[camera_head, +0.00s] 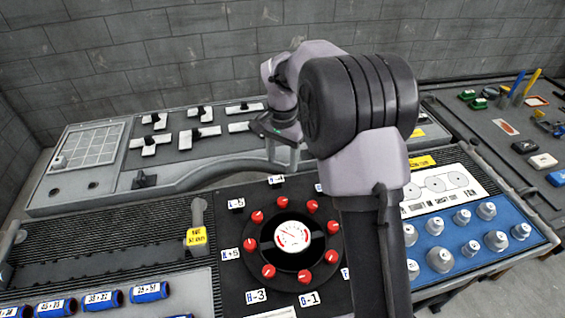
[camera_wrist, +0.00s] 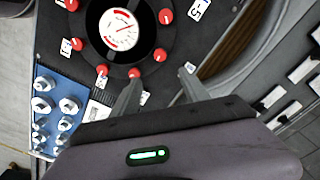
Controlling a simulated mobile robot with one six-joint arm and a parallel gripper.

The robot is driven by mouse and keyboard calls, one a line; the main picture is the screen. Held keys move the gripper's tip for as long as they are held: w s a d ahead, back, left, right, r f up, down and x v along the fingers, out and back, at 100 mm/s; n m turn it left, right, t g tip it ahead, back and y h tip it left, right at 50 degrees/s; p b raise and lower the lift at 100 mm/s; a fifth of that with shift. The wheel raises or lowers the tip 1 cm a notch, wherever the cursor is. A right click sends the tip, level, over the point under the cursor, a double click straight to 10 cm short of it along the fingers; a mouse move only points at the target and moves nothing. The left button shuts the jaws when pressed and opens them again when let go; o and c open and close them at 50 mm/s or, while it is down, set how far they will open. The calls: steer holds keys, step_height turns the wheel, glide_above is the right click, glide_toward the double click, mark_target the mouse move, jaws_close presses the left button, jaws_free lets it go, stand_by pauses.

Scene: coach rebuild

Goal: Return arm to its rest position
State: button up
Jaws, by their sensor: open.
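My gripper (camera_wrist: 160,82) shows in the wrist view with its two fingers apart and nothing between them. It hangs above the far edge of the black panel that carries the round gauge (camera_wrist: 120,28) and its ring of red knobs. In the head view my arm reaches over the workbench, and its thick dark joint hides part of the bench behind it. The gripper (camera_head: 272,130) shows there only in part, beyond that joint. The gauge (camera_head: 292,237) is in front of the arm, with several red knobs (camera_head: 257,217) around it.
A blue tray (camera_head: 425,275) with several grey metal pieces is at right. Blue cylinders (camera_head: 103,300) lie at lower left. A grey panel with black-handled switches (camera_head: 150,145) is at the back. A side table (camera_head: 490,140) with tools stands at right. A brick wall closes the back.

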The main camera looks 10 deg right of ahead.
steer(key=s+a+r+n+t+y+b, duration=0.1)
steer(key=s+a+r+n+t+b, duration=0.15)
steer(key=s+r, duration=0.9)
steer(key=s+a+f+n+t+y+b, duration=0.1)
steer(key=s+f+n+t+b, duration=0.1)
steer(key=s, duration=1.6)
steer(key=shift+s+a+f+t+b, duration=0.15)
steer(key=shift+s+f+t+b, duration=0.15)
steer(key=shift+f+t, duration=0.35)
